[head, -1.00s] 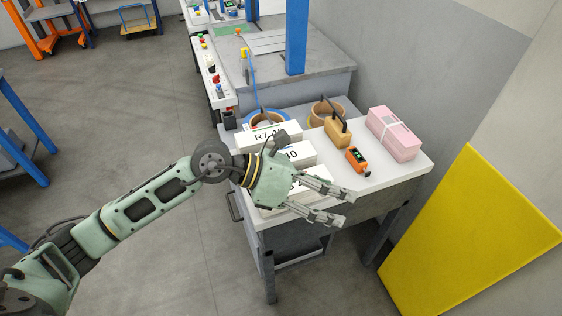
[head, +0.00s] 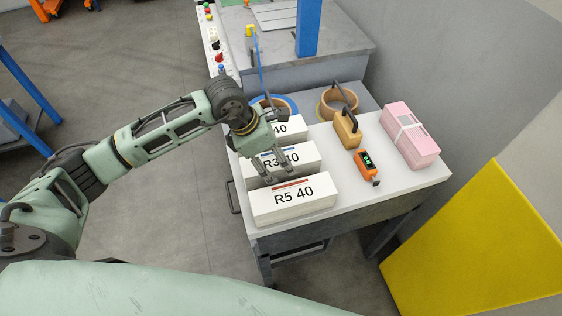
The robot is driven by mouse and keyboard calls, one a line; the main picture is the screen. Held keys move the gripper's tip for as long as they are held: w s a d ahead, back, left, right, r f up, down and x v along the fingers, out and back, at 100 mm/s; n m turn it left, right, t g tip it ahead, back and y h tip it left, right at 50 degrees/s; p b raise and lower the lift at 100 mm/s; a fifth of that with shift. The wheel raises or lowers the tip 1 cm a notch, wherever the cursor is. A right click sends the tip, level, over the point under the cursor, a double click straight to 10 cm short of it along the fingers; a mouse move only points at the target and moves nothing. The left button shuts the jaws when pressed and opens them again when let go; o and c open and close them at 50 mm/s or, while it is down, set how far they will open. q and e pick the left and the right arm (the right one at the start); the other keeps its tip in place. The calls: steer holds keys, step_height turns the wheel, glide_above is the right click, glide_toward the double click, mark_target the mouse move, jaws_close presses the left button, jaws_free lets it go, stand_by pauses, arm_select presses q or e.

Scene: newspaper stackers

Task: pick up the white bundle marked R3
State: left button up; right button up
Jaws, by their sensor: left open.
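The white bundle marked R3 40 (head: 308,161) lies on the table in the middle of a row of three, its label partly covered by my left gripper. My left gripper (head: 278,179) is open, pointing down at the R3 bundle, with its fingers over the bundle's front area. I cannot tell whether the fingers touch it. My right gripper is not in view.
The white bundle R5 40 (head: 305,207) lies in front of R3, close to the fingers. Another white bundle (head: 297,128) lies behind. An orange device (head: 366,168), a tan block with a handle (head: 346,130) and a pink bundle (head: 414,145) share the table (head: 352,202).

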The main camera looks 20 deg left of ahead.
arm_select(q)
steer(key=shift+p+x, duration=0.8)
steer(key=shift+x, duration=0.35)
steer(key=x, duration=0.2)
steer(key=shift+w+f, duration=0.2)
steer(key=shift+f, duration=0.2)
steer(key=shift+a, duration=0.1)
steer(key=c, duration=0.9)
jaws_close()
steer(key=shift+w+r, duration=0.1)
steer(key=shift+r, duration=0.1)
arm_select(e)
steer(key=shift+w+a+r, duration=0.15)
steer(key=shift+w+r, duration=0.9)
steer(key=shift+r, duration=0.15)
